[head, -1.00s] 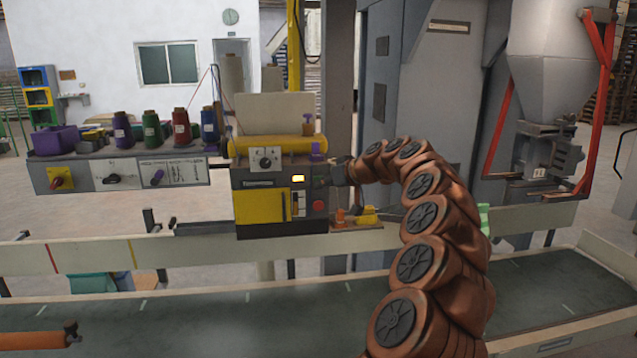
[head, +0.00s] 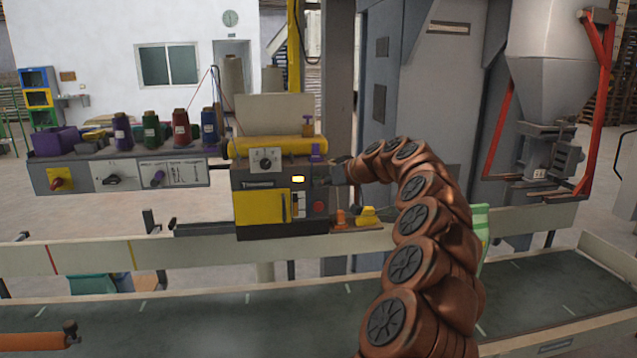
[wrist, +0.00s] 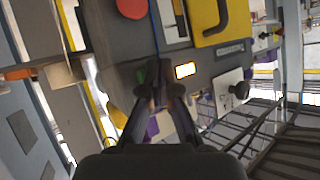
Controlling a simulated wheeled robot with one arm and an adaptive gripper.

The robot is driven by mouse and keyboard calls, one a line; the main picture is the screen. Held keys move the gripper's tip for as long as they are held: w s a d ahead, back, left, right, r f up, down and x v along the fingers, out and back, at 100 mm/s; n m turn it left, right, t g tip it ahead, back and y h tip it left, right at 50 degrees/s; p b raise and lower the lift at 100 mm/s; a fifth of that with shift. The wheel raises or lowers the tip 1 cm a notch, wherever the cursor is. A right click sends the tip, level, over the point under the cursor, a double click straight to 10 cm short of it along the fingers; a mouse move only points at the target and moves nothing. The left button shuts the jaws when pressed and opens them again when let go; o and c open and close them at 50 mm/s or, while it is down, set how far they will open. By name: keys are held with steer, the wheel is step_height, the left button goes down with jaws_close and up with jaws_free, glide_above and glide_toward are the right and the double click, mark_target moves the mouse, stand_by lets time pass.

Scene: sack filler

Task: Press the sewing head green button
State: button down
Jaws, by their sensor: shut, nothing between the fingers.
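The sewing head (head: 250,208) is a dark grey and yellow box beyond the conveyor, with a lit yellow display (head: 298,179) and a red button (head: 319,206) on its front. In the wrist view the green button (wrist: 141,76) shows as a small dark green patch at the fingertips, partly hidden by them. The red button (wrist: 131,8) and lit display (wrist: 185,70) also show there. My gripper (wrist: 154,92) is shut and empty, its tips at or just in front of the green button; I cannot tell whether they touch.
A shelf with coloured thread cones (head: 151,130) and knobs stands left of the sewing head. A small orange and yellow item (head: 365,215) lies on the ledge below my wrist. A conveyor belt (head: 220,315) runs in front. A green and white sack (head: 482,235) shows partly behind my arm.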

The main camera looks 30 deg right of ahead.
steer(key=shift+w, duration=0.2)
steer(key=shift+s, duration=0.15)
stand_by(0.5)
steer(key=shift+s+a+b, duration=0.35)
steer(key=shift+s+b, duration=0.3)
steer(key=shift+b, duration=0.25)
steer(key=shift+s+f, duration=0.1)
steer(key=shift+s, duration=0.05)
steer(key=shift+s+a+b, duration=0.3)
steer(key=shift+s+b, duration=0.3)
steer(key=shift+s, duration=0.1)
steer(key=shift+s+a+b, duration=0.3)
steer(key=shift+s+b, duration=0.35)
steer(key=shift+s, duration=0.1)
steer(key=shift+s+a+b, duration=0.3)
steer(key=shift+s+b, duration=0.3)
steer(key=shift+s, duration=0.1)
